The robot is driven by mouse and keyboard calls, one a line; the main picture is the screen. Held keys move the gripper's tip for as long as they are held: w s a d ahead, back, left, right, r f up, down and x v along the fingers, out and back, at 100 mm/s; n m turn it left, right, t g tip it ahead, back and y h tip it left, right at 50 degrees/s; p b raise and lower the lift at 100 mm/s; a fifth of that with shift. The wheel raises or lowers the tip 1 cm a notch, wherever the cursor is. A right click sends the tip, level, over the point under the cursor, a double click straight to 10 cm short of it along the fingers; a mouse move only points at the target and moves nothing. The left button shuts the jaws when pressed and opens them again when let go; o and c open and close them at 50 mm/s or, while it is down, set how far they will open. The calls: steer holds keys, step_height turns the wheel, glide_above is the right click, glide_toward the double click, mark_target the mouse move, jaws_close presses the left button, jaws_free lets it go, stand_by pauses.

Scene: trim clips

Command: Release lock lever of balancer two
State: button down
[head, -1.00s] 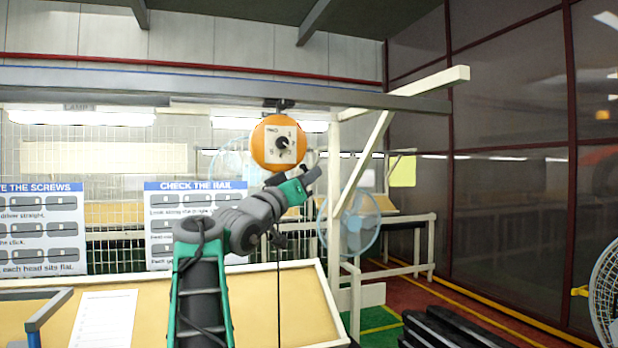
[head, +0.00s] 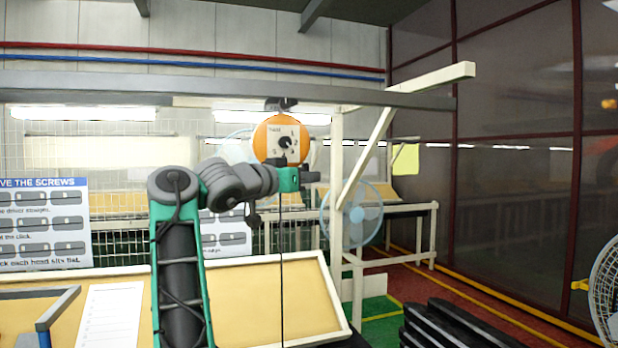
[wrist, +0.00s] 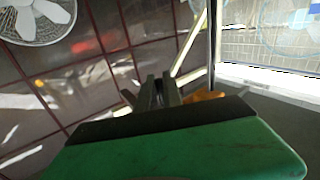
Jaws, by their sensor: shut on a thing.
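One balancer (head: 281,138) shows in the head view, an orange round body with a white numbered dial and a black knob. It hangs from the grey overhead rail, with a thin dark cable (head: 281,260) running straight down. My gripper (head: 303,177) is just below it, at its lower right. In the wrist view, my gripper (wrist: 158,92) has its fingers close together, with a small orange part (wrist: 203,96) beside them. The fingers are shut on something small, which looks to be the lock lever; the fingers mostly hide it. I cannot read which balancer number this is.
The overhead rail (head: 200,85) runs across above my arm. A tan slanted bench (head: 240,300) with a paper sheet (head: 108,315) stands below. A cream post (head: 336,210) and a fan (head: 355,213) are to the right. Black stacked parts (head: 455,328) lie at lower right.

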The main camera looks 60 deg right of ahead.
steer(key=c, duration=1.5)
jaws_free()
steer(key=w+a+b, duration=0.1)
steer(key=a, duration=0.6)
steer(key=shift+w+a, duration=0.25)
steer(key=shift+a, duration=0.05)
